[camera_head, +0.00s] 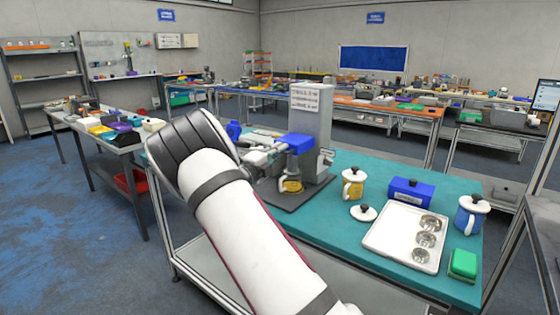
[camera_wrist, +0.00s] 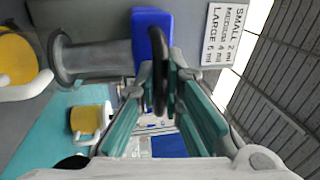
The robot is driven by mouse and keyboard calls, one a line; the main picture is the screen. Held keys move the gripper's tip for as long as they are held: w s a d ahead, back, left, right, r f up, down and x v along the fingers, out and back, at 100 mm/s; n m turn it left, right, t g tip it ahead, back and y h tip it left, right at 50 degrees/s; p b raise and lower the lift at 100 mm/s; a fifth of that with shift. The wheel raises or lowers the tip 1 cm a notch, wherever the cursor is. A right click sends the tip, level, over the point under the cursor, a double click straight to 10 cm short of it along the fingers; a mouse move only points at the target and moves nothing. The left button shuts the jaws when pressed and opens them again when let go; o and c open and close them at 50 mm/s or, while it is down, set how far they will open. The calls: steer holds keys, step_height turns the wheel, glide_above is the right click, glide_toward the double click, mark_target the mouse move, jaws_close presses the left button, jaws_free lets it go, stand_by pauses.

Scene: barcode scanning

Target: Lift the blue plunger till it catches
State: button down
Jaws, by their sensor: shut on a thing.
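The grey dispenser (camera_head: 311,110) stands on a dark base at the left of the teal table, with a size sign (camera_wrist: 223,34) on its front. The blue plunger (camera_head: 299,142) is a blue block on its front, above a grey cylinder (camera_wrist: 97,61); the blue part also shows in the wrist view (camera_wrist: 150,32). A yellow mug (camera_head: 290,186) stands below it. My gripper (camera_wrist: 163,82) is shut at the plunger, with a dark upright piece between its fingers beside the blue part. In the head view my arm and wrist hide part of this contact.
To the right on the table (camera_head: 350,240) are a yellow lidded mug (camera_head: 353,186), a loose white lid (camera_head: 363,212), a blue box (camera_head: 410,192), a white tray (camera_head: 385,242) with metal cups, a blue mug (camera_head: 471,216) and a green block (camera_head: 463,264).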

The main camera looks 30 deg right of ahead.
step_height(320, 180, up, 7)
steer(key=shift+p, duration=0.85)
steer(key=c, duration=2)
jaws_free()
steer(key=shift+r, duration=0.1)
steer(key=shift+o, duration=0.2)
steer(key=shift+a+f, duration=0.15)
steer(key=shift+f, duration=0.05)
steer(key=v, duration=1.1)
steer(key=shift+s+a, duration=0.2)
steer(key=shift+a, duration=0.15)
